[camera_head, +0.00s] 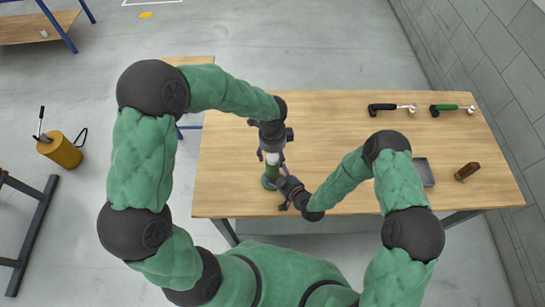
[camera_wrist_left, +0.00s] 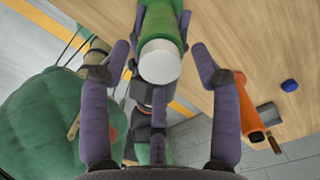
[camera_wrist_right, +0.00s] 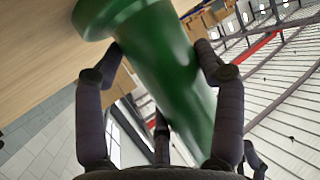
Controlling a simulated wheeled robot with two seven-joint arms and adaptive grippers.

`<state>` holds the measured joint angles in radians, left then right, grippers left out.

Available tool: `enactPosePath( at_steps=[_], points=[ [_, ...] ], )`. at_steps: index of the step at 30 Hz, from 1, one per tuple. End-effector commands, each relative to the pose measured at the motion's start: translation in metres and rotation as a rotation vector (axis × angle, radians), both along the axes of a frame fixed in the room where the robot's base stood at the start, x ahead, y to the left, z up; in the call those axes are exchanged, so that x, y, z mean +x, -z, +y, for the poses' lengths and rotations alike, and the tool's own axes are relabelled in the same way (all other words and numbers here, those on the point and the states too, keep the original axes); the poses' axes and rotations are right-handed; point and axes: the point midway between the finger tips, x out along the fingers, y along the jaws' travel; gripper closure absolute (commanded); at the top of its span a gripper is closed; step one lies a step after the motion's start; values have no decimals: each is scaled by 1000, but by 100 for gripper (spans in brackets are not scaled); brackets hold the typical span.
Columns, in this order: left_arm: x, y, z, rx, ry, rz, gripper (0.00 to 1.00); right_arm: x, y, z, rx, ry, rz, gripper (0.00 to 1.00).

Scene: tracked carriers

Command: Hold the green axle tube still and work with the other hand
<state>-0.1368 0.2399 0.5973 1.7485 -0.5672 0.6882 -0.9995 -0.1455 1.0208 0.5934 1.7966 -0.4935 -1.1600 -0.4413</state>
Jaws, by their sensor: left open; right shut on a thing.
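The green axle tube (camera_head: 270,180) stands near the left front of the wooden table, with a white piece at its upper end. My right gripper (camera_head: 281,184) is shut on the tube's side; its fingers press against the green body (camera_wrist_right: 165,70) in the right wrist view. My left gripper (camera_head: 271,153) is above the tube, its fingers open. In the left wrist view the white end (camera_wrist_left: 160,62) lies between the spread fingers, with gaps on both sides. The lower part of the tube is partly hidden by my right gripper.
A grey tray (camera_head: 430,174) and a brown block (camera_head: 467,171) are at the right. The table's (camera_head: 330,120) middle is clear. A mustard canister (camera_head: 62,151) stands on the floor left.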

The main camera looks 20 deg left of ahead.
Motion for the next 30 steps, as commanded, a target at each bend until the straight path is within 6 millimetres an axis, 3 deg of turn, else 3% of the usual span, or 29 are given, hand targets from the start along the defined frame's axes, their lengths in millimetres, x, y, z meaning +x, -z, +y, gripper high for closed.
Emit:
enactPosePath(
  at_steps=[18,30],
  points=[
    [0,0,0,0,-697,-1,37,-1,0,0,0,1,2,70],
    [0,0,0,1,-764,-1,37,0,0,0,0,1,2,70]
  ],
)
